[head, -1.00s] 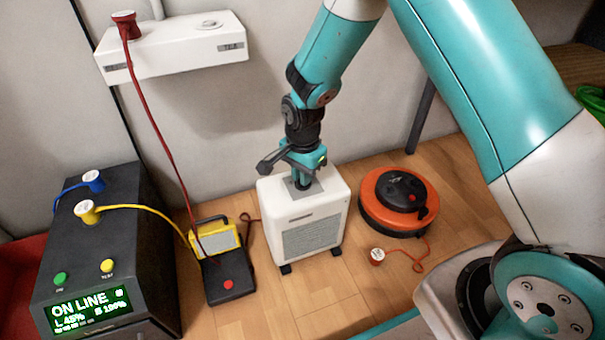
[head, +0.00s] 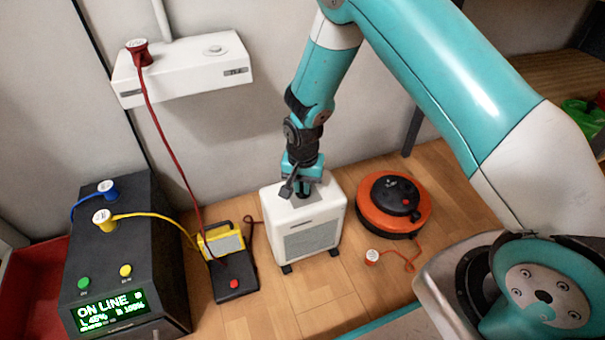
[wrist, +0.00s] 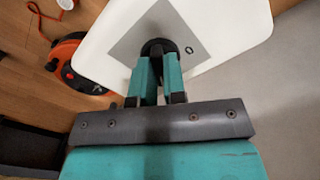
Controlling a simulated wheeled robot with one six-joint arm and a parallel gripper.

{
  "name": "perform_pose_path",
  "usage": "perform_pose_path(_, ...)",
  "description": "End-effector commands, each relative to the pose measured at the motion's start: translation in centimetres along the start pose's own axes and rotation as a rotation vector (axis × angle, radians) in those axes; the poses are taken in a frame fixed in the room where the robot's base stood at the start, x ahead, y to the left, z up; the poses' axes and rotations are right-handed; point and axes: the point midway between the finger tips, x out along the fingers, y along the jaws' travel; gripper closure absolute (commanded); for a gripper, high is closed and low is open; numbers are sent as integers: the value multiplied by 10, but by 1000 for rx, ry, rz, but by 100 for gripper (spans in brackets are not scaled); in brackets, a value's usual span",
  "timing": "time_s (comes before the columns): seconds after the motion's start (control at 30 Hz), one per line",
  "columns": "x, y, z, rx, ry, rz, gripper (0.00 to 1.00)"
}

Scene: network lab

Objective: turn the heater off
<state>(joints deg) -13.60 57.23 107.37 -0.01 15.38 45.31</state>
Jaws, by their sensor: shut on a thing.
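The heater (head: 312,238) is a white box on small feet, standing on the wooden floor near the wall, with a grey grille on its front. Its white top with a grey plate (wrist: 207,42) fills the upper wrist view. A round black knob (wrist: 158,47) sits on that plate, with a small mark beside it. My gripper (head: 303,190) points down onto the heater's top. In the wrist view my gripper (wrist: 158,78) has its two teal fingers shut on the knob, which they partly hide.
A black power unit (head: 120,245) with a lit "ON LINE" display stands at the left. Beside the heater are a black power strip with a yellow lamp (head: 222,240) and an orange cable reel (head: 393,205). A white wall box (head: 185,68) feeds a red cable.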

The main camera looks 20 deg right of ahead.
Motion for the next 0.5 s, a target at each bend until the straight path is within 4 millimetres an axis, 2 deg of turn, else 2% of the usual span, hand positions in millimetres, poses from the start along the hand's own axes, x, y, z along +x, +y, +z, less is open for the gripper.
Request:
perform_pose_path(0.03, -6, 1, 1, -41, -3, 3, 100)
perform_pose_path(0.5, -4, 1, 0, -487, -2, 2, 100)
